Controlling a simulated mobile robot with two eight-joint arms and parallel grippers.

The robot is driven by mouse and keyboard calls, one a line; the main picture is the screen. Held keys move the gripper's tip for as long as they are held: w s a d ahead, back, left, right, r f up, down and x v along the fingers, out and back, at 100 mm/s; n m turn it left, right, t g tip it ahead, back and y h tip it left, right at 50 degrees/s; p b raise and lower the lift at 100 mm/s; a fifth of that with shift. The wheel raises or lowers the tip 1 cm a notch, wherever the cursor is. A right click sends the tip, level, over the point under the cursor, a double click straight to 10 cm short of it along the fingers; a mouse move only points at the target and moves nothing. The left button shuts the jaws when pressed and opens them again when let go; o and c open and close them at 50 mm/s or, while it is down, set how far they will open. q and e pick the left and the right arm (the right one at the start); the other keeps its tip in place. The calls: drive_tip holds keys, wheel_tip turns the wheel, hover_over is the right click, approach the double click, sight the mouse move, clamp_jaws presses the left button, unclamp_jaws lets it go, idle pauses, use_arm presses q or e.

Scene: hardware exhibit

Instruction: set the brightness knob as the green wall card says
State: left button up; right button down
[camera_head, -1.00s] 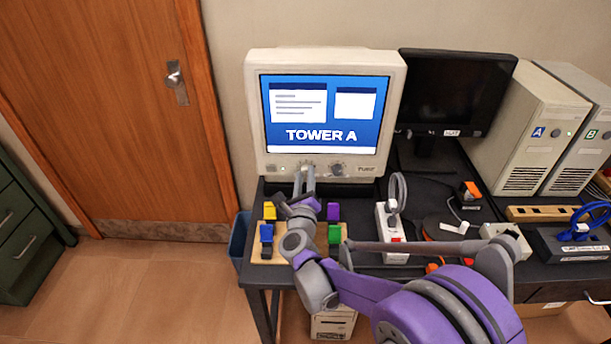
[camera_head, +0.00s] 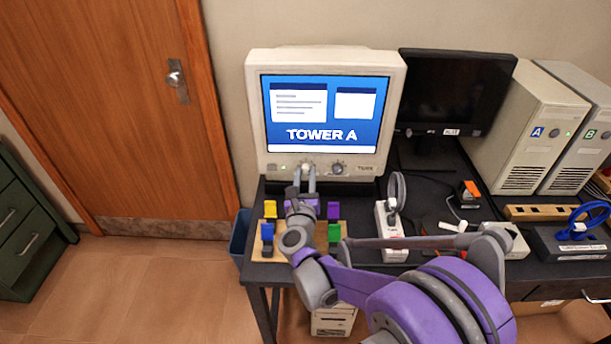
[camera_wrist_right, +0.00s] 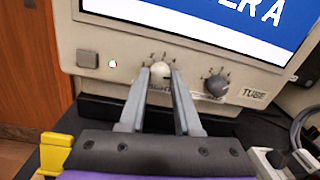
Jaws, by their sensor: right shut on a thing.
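The brightness knob (camera_wrist_right: 160,71) is a pale dial on the lower front panel of the beige CRT monitor (camera_head: 396,100), with tick marks around it. In the right wrist view my right gripper (camera_wrist_right: 161,78) is shut on this knob, one finger on each side. In the head view the right gripper (camera_head: 305,172) reaches up to the panel, and its fingers partly hide the knob and the label below it. A second, darker knob (camera_wrist_right: 216,84) sits to the right, beside the word TUBE. The green wall card is not in view. My left gripper is not in view.
The monitor screen (camera_head: 325,110) shows TOWER A. A wooden board with coloured blocks (camera_head: 262,253) lies below the gripper. A door (camera_head: 110,110) is at left.

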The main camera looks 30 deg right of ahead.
drive_tip(key=c, duration=0.6)
unclamp_jaws()
drive_tip(key=v, duration=1.1)
drive_tip(key=shift+w, duration=0.1)
